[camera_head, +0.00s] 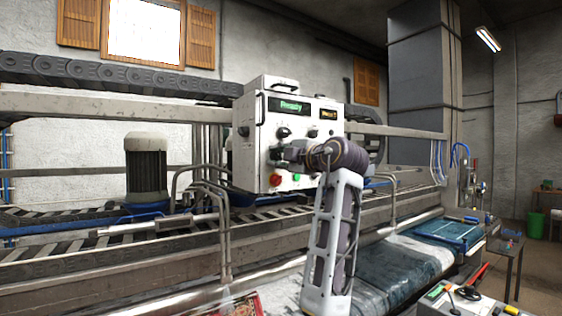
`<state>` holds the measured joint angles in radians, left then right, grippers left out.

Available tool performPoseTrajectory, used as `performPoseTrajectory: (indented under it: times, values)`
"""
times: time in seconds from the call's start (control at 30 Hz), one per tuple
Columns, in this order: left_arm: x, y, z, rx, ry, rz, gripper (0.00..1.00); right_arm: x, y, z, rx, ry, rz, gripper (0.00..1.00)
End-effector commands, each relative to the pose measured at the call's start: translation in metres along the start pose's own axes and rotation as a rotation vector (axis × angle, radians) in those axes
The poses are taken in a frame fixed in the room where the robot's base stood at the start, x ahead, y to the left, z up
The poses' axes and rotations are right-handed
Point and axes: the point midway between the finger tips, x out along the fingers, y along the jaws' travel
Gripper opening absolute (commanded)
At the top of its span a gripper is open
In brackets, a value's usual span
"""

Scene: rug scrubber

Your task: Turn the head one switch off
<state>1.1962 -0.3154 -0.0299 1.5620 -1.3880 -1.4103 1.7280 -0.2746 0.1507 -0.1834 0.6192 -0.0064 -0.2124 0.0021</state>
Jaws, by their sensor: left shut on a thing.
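A white control box (268,110) stands on the machine's rail in the middle of the view. It has a green "Ready" display (288,106) and a smaller yellow display (329,113). Black rotary switches show on its face, one at upper left (283,132) and one at upper right (314,133). Their labels are too small to read, so I cannot tell which is head one. My left gripper (277,154) is at the lower left of the face, below the upper left switch. It is shut on a dark switch knob, which its fingers mostly hide. My right gripper is not in view.
A red button (275,180) and a green button (296,177) sit just below my gripper. The metal rail (120,105) and a grey motor (146,165) are at left. A cluttered small table (470,303) stands at lower right.

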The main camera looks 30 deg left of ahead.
Motion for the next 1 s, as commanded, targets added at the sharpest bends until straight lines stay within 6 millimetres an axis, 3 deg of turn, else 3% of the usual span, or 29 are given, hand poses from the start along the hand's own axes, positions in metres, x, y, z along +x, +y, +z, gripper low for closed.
performPoseTrajectory:
  times: [0.2,0.5,0.53,0.7,0.9,1.0]
  values:
    - [0.0,-0.001,0.0,-0.025,0.0,-0.003,0.01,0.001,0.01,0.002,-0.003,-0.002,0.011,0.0]
    - [0.0,-0.001,0.0,-0.026,0.001,-0.004,0.01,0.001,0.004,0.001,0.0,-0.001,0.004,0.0]
    - [0.0,-0.001,0.0,-0.025,0.001,-0.004,0.26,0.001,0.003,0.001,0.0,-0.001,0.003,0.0]
    - [0.0,-0.001,0.0,-0.025,0.0,-0.003,0.46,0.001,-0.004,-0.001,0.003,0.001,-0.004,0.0]
    - [0.0,-0.001,0.0,-0.025,0.0,-0.002,0.46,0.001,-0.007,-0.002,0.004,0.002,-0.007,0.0]
    - [0.0,-0.001,0.0,-0.025,0.0,-0.002,0.46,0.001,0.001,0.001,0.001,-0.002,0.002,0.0]
